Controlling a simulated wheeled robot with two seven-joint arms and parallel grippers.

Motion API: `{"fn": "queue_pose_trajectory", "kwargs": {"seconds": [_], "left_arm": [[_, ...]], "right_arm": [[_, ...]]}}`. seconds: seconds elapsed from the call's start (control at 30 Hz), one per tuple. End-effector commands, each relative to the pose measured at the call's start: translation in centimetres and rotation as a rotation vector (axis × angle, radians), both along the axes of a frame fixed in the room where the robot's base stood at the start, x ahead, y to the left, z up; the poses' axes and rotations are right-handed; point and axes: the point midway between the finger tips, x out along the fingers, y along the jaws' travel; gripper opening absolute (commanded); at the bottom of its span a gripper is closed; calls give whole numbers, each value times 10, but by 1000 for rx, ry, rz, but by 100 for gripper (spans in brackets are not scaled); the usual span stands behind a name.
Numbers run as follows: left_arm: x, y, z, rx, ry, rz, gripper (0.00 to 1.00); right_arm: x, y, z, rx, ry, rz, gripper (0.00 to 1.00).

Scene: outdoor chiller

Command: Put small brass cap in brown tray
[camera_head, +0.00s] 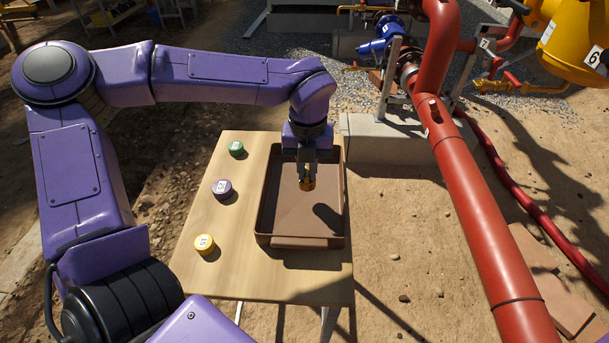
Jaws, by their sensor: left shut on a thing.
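The small brass cap (307,184) is between the fingertips of my left gripper (307,174). My left gripper is shut on it and points down over the brown tray (267,222). The cap appears above the tray floor, with a shadow on the floor to its lower right; its exact height is hard to tell. The tray lies on the right part of a light wooden table (212,268) and nothing else shows in it. My right gripper is not in view.
A green cap (236,149), a purple cap (223,189) and a yellow cap (204,244) stand on the table left of the tray. A large red pipe (466,190) runs right of the table. A concrete block (385,140) stands behind it.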

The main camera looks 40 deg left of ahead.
Motion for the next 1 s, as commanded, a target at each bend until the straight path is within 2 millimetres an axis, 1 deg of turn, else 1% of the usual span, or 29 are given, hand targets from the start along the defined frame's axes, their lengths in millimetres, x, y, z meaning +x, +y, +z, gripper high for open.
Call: {"fn": "queue_pose_trajectory", "kwargs": {"seconds": [0.17,0.2,0.3,0.33,0.4,0.6,0.73,0.77,0.8,0.83,1.0], "left_arm": [[8,13,-18,-1,1,0,0],[9,16,-26,1,3,0,0],[8,15,-44,0,2,-2,0],[8,15,-47,-1,2,-1,0],[8,15,-51,-1,-2,0,0],[8,14,-51,-1,-2,0,0],[8,14,-55,-1,-2,0,0],[8,14,-55,-1,-2,0,17],[8,14,-54,-1,-2,0,30],[8,14,-54,-1,-2,0,39],[8,14,-54,0,-1,0,39]], "right_arm": [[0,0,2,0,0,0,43],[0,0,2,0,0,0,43],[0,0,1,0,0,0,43],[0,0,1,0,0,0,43],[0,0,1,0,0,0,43],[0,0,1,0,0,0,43],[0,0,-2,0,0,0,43],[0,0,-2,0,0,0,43],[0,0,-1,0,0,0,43],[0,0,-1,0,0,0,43],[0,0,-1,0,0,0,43]]}}
